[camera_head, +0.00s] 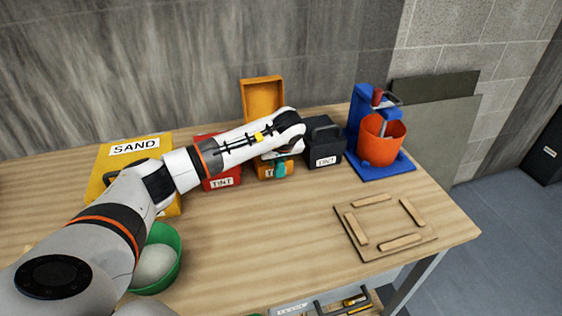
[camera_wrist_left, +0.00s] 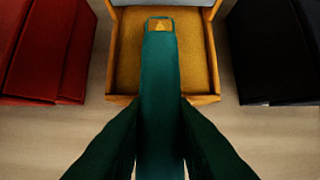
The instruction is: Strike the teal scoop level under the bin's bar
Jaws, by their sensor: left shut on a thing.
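The teal scoop (camera_head: 281,169) is in my left gripper (camera_head: 290,152), whose arm crosses the table from the left. In the left wrist view the scoop's handle (camera_wrist_left: 160,85) is between the fingers (camera_wrist_left: 159,108) and points away over the bin. A small opening at its far end shows yellow-brown, like the powder around it. The orange-yellow bin (camera_head: 262,173) stands with its lid (camera_head: 262,99) raised, and its front rim (camera_wrist_left: 120,99) shows under the scoop. A grey strip (camera_wrist_left: 165,3) crosses the top of that view; I cannot tell if it is the bar. My right gripper is out of view.
A red tint box (camera_head: 222,183) stands left of the bin and a dark one (camera_head: 326,158) right. A yellow sand box (camera_head: 105,160), green bowl (camera_head: 170,275), blue stand (camera_head: 395,168) with orange bucket (camera_head: 380,145), and wooden panel (camera_head: 385,250) share the table. The front middle is clear.

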